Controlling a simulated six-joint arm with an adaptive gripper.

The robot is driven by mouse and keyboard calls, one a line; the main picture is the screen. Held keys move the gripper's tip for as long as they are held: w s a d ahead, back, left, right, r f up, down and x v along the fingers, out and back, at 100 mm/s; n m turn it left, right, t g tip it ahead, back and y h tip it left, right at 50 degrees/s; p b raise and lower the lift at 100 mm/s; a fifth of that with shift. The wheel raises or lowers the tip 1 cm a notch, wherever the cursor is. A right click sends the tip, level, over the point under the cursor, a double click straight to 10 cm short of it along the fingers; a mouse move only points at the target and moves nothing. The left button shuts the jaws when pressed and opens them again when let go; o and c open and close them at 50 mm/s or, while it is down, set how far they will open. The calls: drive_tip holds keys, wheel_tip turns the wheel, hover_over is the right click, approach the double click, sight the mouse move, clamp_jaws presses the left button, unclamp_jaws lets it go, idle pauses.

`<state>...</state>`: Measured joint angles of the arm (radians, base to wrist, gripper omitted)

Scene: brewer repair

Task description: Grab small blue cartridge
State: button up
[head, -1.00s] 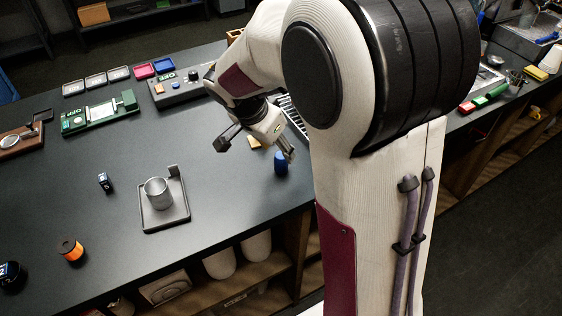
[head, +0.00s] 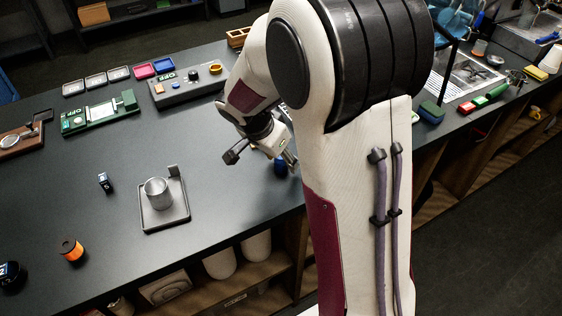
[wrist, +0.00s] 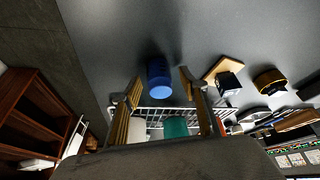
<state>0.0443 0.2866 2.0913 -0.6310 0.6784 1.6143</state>
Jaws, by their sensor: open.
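A small blue cartridge (head: 280,167) stands on the dark bench near its front edge, partly hidden behind my gripper in the head view. In the wrist view the blue cartridge (wrist: 159,78) lies ahead of and roughly between the fingertips, a little left of centre of the gap. My gripper (head: 262,158) is open and empty, with its fingers spread on either side of the cartridge's direction. In the wrist view my gripper (wrist: 159,82) shows both fingers apart. I cannot tell how high the fingertips are above the bench.
A grey tray (head: 180,214) with a metal cup (head: 157,192) stands left of my gripper. A small dark cartridge (head: 105,182) and an orange spool (head: 71,249) are further left. A white wire rack (wrist: 150,113) and a wooden piece (wrist: 222,70) are close to the fingers.

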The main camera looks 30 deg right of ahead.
drive_tip(key=shift+d+f, duration=0.1)
drive_tip(key=shift+f, duration=0.05)
drive_tip(key=shift+c, duration=0.4)
drive_tip(key=c, duration=1.1)
drive_tip(key=shift+w, duration=0.1)
drive_tip(key=shift+r, duration=5.05)
